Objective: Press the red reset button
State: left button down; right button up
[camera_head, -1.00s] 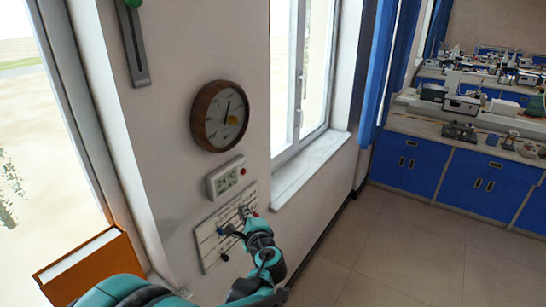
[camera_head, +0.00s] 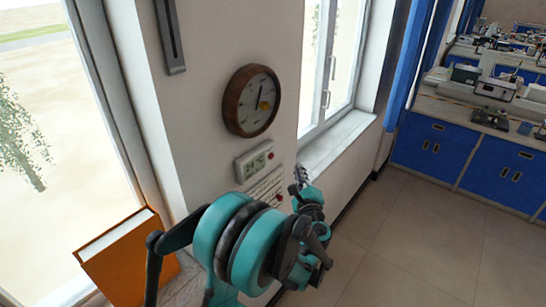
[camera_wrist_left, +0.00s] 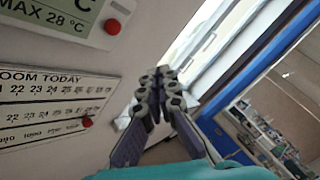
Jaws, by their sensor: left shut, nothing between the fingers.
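The red button (camera_head: 271,155) sits at the right end of a white wall unit with a digital display (camera_head: 252,164), under the clock. In the left wrist view the red button (camera_wrist_left: 113,27) is at the upper left, on the unit's lower right corner. My left gripper (camera_head: 300,178) is to the right of the unit and a little lower, apart from the button. In the left wrist view its fingertips (camera_wrist_left: 162,74) are together with nothing between them, right of and below the button. My right gripper is not in view.
A round clock (camera_head: 250,100) hangs above. An orange book-like object (camera_head: 130,262) stands at lower left. A window sill (camera_head: 335,142) is to the right.

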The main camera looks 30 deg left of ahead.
aim_at(271, 156)
pick_arm(q)
jog(key=a, duration=0.8)
jog(key=shift+w, duration=0.3)
dwell(1.1)
jog(key=shift+a, duration=0.4)
jog(key=shift+a, duration=0.35)
dwell(0.5)
jog(key=shift+d+b, duration=0.4)
jog(key=shift+d, duration=0.35)
jog(key=shift+d, duration=0.1)
